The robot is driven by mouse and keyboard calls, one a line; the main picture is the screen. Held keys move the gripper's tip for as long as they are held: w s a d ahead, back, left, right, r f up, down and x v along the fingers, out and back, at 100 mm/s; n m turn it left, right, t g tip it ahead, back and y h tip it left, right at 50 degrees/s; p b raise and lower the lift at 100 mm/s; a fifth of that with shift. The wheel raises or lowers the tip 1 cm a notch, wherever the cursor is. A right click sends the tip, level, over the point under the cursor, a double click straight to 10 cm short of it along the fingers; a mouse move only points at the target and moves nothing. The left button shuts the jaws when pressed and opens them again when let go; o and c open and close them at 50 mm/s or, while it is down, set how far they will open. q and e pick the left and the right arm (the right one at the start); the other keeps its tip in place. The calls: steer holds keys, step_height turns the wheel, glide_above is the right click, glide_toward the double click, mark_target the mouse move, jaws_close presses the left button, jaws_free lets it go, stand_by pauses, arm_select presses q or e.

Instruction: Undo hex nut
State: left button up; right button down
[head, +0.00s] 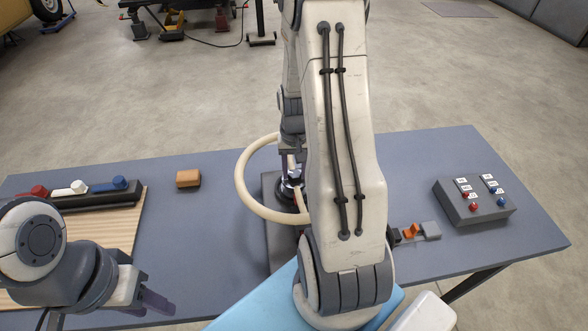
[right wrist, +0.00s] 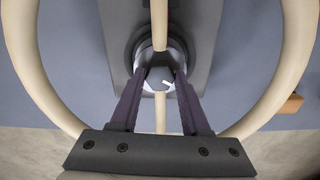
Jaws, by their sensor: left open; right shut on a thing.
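The hex nut (right wrist: 160,78), dark with a small white mark, sits on a round fitting on a dark grey block (right wrist: 118,40). My right gripper (right wrist: 160,74) is shut on the nut, one finger on each side. A cream ring with spokes (right wrist: 300,60) surrounds the nut and gripper; it also shows in the head view (head: 239,180). In the head view my right arm hides much of the block, and the nut is hard to make out. My left gripper (head: 152,296) is open and empty over the table's front left.
A wooden board (head: 120,228) and a dark rack with red, white and blue pieces (head: 100,196) lie at left. An orange-brown block (head: 188,178) stands left of the ring. A grey switch box (head: 474,205) and a small orange-and-grey part (head: 412,231) are at right.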

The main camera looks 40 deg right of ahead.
mark_target(294, 173)
steer(key=n, duration=0.5)
steer(key=shift+w+n, duration=0.1)
steer(key=shift+n, duration=0.2)
stand_by(0.4)
steer(key=shift+c, duration=1.8)
jaws_free()
steer(key=shift+r, duration=0.15)
step_height(294, 173, up, 10)
steer(key=shift+r+b, duration=0.15)
steer(key=shift+b, duration=0.25)
